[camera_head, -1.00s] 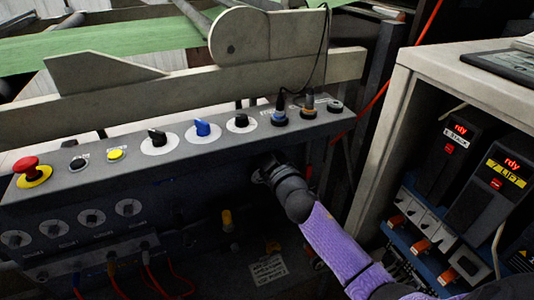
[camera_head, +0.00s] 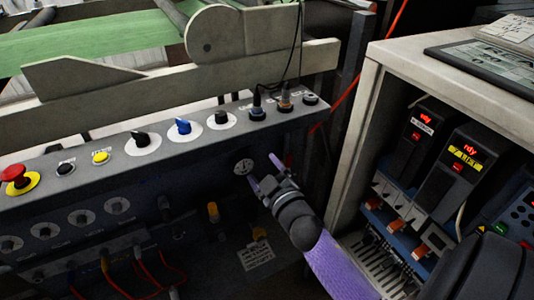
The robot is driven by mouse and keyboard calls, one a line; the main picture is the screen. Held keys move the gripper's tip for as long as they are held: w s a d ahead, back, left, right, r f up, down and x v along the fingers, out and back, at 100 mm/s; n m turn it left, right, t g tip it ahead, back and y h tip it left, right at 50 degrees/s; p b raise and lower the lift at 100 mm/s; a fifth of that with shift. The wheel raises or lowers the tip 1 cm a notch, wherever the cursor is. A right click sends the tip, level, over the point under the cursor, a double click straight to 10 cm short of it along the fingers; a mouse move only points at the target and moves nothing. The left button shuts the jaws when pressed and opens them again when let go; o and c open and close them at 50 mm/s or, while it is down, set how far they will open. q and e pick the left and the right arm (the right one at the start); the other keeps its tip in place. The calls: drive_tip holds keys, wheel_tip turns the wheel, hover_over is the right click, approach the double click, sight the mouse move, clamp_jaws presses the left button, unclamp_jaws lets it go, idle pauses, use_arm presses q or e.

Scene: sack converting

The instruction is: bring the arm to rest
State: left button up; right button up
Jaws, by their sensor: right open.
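My right gripper (camera_head: 264,174) shows in the head view in front of the control panel (camera_head: 60,217), below its right end. Its two fingers are apart, with nothing between them. My right arm (camera_head: 335,268), in a purple sleeve, comes in from the lower right. My left gripper is not in view.
The panel top carries a red emergency button (camera_head: 17,176), a yellow button (camera_head: 101,157), a blue knob (camera_head: 183,127) and black knobs. An open cabinet (camera_head: 372,110) with lit drive units (camera_head: 466,152) stands right of the arm. Cables (camera_head: 150,272) hang at the lower left.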

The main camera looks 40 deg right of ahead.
drive_tip(key=shift+s, duration=0.3)
